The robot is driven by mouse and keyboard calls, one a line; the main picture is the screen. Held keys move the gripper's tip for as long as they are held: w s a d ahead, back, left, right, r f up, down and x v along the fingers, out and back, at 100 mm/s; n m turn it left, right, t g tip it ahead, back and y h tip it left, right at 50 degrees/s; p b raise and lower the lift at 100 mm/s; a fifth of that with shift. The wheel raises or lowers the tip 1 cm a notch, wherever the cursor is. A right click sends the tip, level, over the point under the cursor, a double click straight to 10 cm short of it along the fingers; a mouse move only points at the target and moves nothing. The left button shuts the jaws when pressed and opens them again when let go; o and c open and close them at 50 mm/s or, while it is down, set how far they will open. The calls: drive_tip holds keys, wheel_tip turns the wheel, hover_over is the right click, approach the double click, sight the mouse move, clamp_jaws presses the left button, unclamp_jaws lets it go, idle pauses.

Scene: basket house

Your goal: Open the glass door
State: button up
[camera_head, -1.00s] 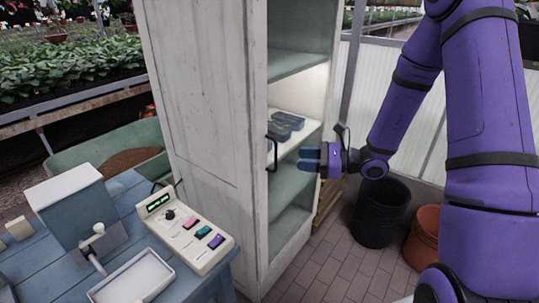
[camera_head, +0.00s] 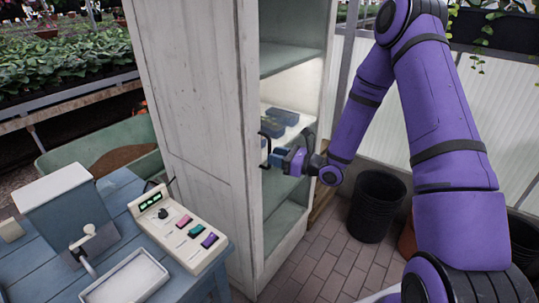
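The glass door (camera_head: 290,100) is on the right-facing side of a tall white cabinet, and its clear pane is hard to make out against the shelves. It appears closed. A dark upright handle (camera_head: 265,148) stands out near the cabinet's front left edge.
A blue table (camera_head: 120,200) with a control box (camera_head: 180,228) and a white tray (camera_head: 128,280) stands at the lower left. A black bin (camera_head: 376,205) stands on the brick floor right of the cabinet. Floor between them is clear.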

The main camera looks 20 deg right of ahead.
drive_tip(key=shift+x, duration=1.35)
drive_tip(key=shift+c, duration=0.2)
clamp_jaws()
drive_tip(key=shift+s+d, duration=0.1)
